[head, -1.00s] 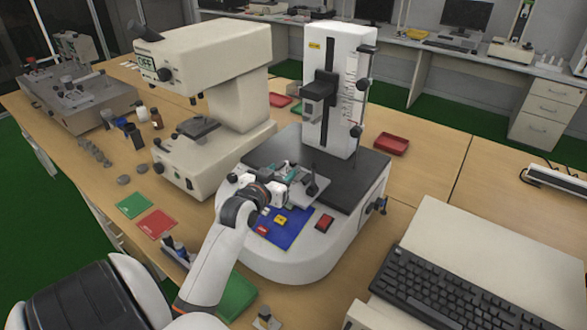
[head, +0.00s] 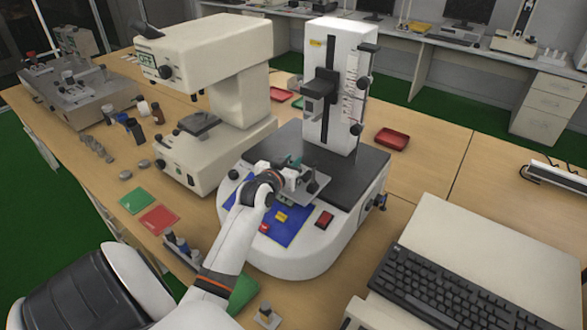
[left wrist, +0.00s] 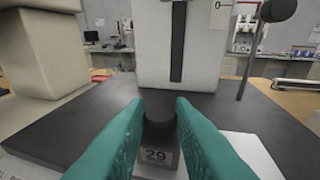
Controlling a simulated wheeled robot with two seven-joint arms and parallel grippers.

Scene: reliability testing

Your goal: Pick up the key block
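My left gripper (head: 292,166) is over the grey metal plate (head: 318,192) on the white testing machine's base. In the left wrist view its two teal fingers (left wrist: 161,108) are apart. A dark, round-topped piece (left wrist: 160,127) shows between and just beyond the fingertips, with a label reading 29 (left wrist: 156,155) in front of it. This may be the key block, but I cannot tell for certain. I cannot see the fingers touching it. My forearm and hand hide part of the plate in the head view. My right gripper is not in view.
The machine's white column (head: 338,85) rises behind the plate. A beige instrument (head: 205,60) stands to the left. A keyboard (head: 460,280) is at right.

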